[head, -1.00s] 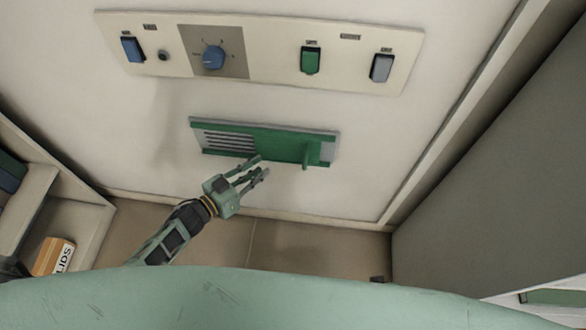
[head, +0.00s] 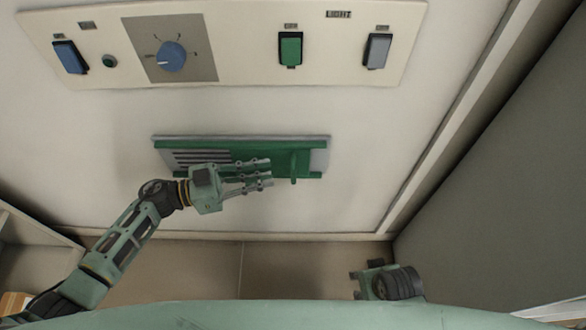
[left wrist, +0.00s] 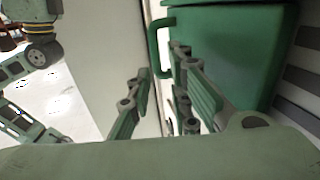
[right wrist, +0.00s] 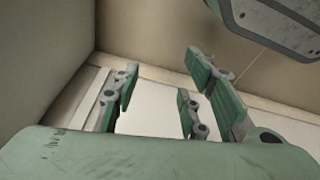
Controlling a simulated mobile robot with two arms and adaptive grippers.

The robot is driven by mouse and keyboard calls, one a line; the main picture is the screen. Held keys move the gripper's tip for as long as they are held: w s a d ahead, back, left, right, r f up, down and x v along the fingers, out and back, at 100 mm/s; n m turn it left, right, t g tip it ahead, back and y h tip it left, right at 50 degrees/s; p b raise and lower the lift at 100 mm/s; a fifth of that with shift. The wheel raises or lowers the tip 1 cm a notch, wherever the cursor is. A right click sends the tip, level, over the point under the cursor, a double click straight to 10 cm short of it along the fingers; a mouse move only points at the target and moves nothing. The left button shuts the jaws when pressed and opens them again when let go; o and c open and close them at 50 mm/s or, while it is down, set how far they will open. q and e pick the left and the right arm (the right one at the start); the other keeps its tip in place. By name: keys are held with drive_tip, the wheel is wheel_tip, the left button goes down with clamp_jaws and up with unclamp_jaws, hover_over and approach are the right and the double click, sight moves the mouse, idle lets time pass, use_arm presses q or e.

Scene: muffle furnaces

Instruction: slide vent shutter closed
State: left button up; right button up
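The vent (head: 325,160) is a grey frame on the pale furnace front, with dark slats (head: 188,160) uncovered at its left. The green vent shutter (head: 270,153) covers the middle and right, and its upright handle (head: 293,166) sticks out near the right end. My left gripper (head: 264,171) is in front of the shutter, fingers pointing right, tips just left of the handle. In the left wrist view its fingers (left wrist: 162,68) are apart, with the green handle (left wrist: 153,48) close beyond the tips. My right gripper (head: 358,282) is low at right; its fingers (right wrist: 160,72) are open and empty.
Above the vent is a control panel (head: 225,75) with a blue knob (head: 171,56), a green switch (head: 290,48) and other switches. A grey wall or cabinet side (head: 500,180) stands at the right. A shelf (head: 25,245) is at the lower left.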

sight(294, 185)
use_arm(q)
drive_tip(key=shift+m+g, duration=0.3)
drive_tip(key=shift+g, duration=0.2)
drive_tip(key=d, duration=0.2)
drive_tip(key=w+d, duration=0.1)
drive_tip(key=d, duration=0.5)
drive_tip(key=shift+w, duration=0.15)
use_arm(e)
drive_tip(key=shift+w+r, duration=0.3)
drive_tip(key=shift+r, duration=0.2)
drive_tip(key=shift+w+r, duration=0.25)
drive_tip(key=shift+r, duration=0.25)
use_arm(q)
clamp_jaws()
